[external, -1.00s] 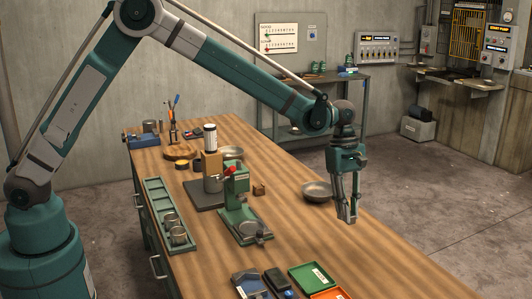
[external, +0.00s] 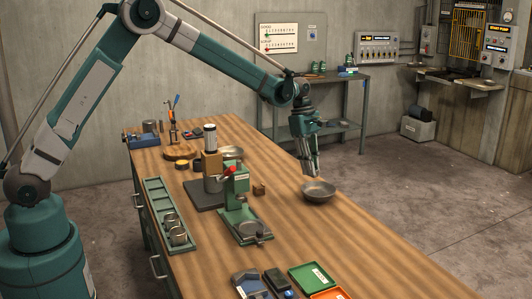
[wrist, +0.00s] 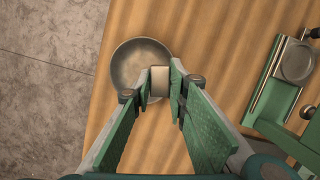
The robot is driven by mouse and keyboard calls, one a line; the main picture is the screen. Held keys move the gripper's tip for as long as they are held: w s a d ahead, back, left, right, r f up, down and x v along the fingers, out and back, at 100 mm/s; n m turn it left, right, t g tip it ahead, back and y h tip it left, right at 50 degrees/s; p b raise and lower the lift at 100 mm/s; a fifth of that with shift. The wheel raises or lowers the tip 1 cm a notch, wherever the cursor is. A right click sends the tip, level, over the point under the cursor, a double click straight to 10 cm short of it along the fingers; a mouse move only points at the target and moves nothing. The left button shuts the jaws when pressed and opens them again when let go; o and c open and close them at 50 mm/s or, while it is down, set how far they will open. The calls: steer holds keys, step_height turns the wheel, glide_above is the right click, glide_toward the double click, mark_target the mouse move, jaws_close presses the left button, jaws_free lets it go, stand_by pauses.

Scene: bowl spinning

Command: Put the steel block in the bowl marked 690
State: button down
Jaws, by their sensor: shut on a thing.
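My gripper (external: 311,174) is shut on a small pale block (wrist: 159,82), which I take to be the steel block; it sits between the fingertips in the wrist view. A round metal bowl (external: 319,195) stands on the bench just below the fingertips. In the wrist view the bowl (wrist: 128,73) lies beneath the block, which overlaps the right part of its rim. A second metal bowl (external: 233,152) stands further back behind the green press. No 690 marking is readable on either bowl.
The green press (external: 238,205) stands left of the near bowl, with a small brown block (external: 259,189) between them. A green tray (external: 312,276) and an orange tray (external: 330,294) lie at the front. The bench's right edge runs close by the near bowl.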

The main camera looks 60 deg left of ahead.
steer(key=s+a+n, duration=0.2)
steer(key=a, duration=1.2)
steer(key=s+a+n, duration=0.1)
steer(key=s+a, duration=0.1)
steer(key=a, duration=1.3)
steer(key=n+t, duration=0.1)
steer(key=n, duration=0.2)
glide_above(229, 149)
steer(key=s+d, duration=0.2)
steer(key=d, duration=0.3)
steer(key=shift+d+r+y+p, duration=0.15)
steer(key=shift+r+y+p, duration=0.15)
steer(key=shift+r+p, duration=0.15)
steer(key=shift+f, duration=3.15)
steer(key=shift+f, duration=0.1)
steer(key=shift+f, duration=1.75)
steer(key=shift+f, duration=0.15)
